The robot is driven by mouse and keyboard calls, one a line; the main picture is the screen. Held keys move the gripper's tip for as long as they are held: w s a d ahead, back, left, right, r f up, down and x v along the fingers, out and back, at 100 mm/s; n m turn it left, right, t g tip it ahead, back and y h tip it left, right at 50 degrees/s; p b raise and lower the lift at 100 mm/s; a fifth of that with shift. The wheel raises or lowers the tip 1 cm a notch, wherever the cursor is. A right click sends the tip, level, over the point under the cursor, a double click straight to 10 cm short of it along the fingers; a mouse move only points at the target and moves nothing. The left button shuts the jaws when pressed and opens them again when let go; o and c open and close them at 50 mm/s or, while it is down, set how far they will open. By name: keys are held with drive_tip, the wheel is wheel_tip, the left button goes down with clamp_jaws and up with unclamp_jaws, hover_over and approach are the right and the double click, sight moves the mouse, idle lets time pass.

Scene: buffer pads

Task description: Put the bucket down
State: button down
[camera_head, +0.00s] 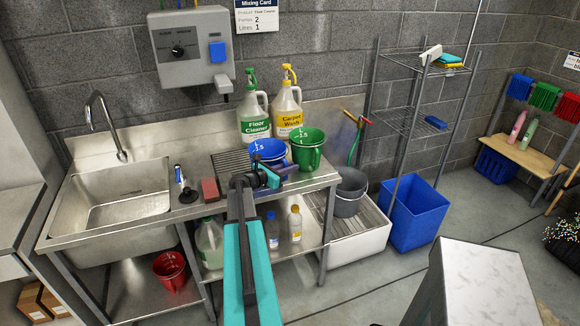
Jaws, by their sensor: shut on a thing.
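A blue bucket (267,150) with white level marks is at the sink unit's ribbed drainboard (228,162), in front of the floor cleaner jug. My gripper (270,177) reaches in from the front and is shut on the blue bucket at its near side. The bucket is upright. My gripper hides its lower front, so I cannot tell whether its base touches the drainboard. A green bucket (307,149) stands just to its right.
A floor cleaner jug (254,118) and a carpet wash jug (288,108) stand behind the buckets. A red sponge (211,190) lies on the counter's front edge. The sink basin (110,205) is empty. A grey bucket (350,192) stands lower right.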

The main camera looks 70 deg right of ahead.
drive_tip(key=shift+f, duration=0.15)
drive_tip(key=c, duration=1.8)
unclamp_jaws()
drive_tip(key=shift+o, duration=0.2)
drive_tip(key=shift+a, duration=0.1)
drive_tip(key=b+v, duration=0.3)
drive_tip(key=v, duration=0.9)
